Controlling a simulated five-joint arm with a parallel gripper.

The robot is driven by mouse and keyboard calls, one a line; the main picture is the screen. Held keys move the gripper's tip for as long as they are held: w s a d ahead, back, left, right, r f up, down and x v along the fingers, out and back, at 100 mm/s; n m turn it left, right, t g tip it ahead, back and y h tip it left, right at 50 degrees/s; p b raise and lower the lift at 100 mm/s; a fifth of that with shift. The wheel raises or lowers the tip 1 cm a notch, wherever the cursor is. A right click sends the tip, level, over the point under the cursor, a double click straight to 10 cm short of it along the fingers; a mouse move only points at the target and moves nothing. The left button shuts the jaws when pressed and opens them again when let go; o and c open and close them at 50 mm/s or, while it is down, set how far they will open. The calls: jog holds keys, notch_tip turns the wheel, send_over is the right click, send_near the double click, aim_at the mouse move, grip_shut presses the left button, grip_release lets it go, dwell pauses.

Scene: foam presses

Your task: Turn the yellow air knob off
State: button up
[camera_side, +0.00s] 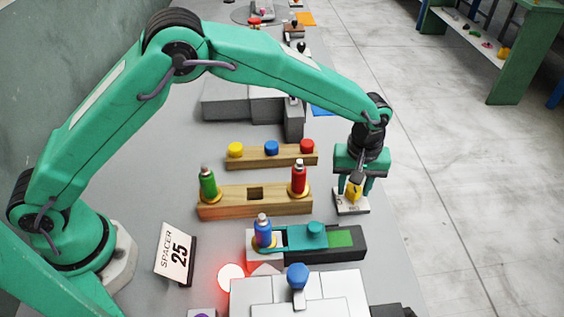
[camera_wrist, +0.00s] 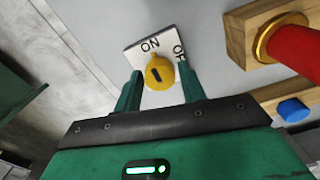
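The yellow air knob (camera_side: 354,191) sits on a small white plate (camera_side: 350,207) near the right edge of the grey bench. In the wrist view the yellow knob (camera_wrist: 160,76) has a short dark mark, and its narrow tip points up toward the word ON on the white plate (camera_wrist: 137,53). Part of the word OFF shows to the right of the knob. My gripper (camera_side: 354,184) is directly over the plate, pointing down. In the wrist view my gripper (camera_wrist: 160,84) has one finger on each side of the knob, with small gaps; contact is not clear.
A wooden block (camera_side: 220,207) left of the knob holds a green and a red bottle (camera_side: 298,178). Behind it is a rack (camera_side: 268,161) with coloured caps. A teal-topped fixture (camera_side: 317,233) with a blue bottle and a "SPACER 25" sign (camera_side: 174,254) are nearer the camera.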

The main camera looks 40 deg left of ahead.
jog(key=c, duration=0.6)
jog(key=shift+m, duration=0.5)
jog(key=m, duration=0.3)
jog(key=shift+r, duration=0.1)
jog(key=m, duration=1.4)
